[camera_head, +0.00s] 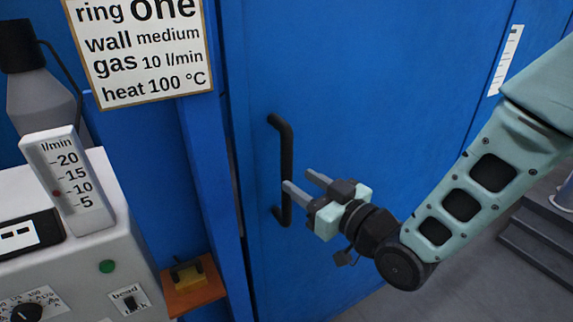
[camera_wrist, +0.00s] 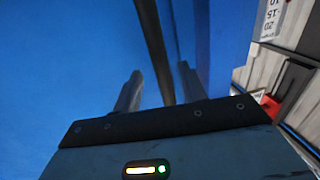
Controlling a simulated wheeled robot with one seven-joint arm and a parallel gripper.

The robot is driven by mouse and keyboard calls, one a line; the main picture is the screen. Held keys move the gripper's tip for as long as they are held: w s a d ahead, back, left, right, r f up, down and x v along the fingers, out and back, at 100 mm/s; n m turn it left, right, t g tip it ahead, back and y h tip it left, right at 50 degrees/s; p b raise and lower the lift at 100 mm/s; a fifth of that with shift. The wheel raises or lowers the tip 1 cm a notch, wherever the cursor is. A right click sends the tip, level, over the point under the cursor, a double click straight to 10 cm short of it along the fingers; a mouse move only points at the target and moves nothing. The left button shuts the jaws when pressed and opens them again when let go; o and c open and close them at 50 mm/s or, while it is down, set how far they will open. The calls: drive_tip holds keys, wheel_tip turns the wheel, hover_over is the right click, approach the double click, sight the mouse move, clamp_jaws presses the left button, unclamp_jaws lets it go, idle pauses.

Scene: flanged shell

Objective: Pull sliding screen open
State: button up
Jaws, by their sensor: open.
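The sliding screen (camera_head: 370,110) is a large blue panel that fills the middle of the head view. A black bar handle (camera_head: 287,150) stands upright near its left edge. My gripper (camera_head: 297,180) is open at the lower half of the handle, with its fingers pointing left. In the wrist view the handle (camera_wrist: 152,45) runs down between the two fingers of my gripper (camera_wrist: 158,85). I cannot tell whether either finger touches the bar. The blue screen also fills the left of the wrist view (camera_wrist: 60,70).
A grey machine (camera_head: 80,260) with a flow gauge (camera_head: 68,180) stands at the left. A sign (camera_head: 140,50) hangs above it. A small orange shelf (camera_head: 192,290) juts out beside the screen's left edge. Grey steps (camera_head: 535,240) are at the right, with grey floor before them.

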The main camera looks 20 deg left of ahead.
sight(288, 172)
drive_tip(key=shift+p+x, duration=0.7)
drive_tip(key=shift+x, duration=2.1)
clamp_jaws()
drive_tip(key=shift+w+d, duration=0.1)
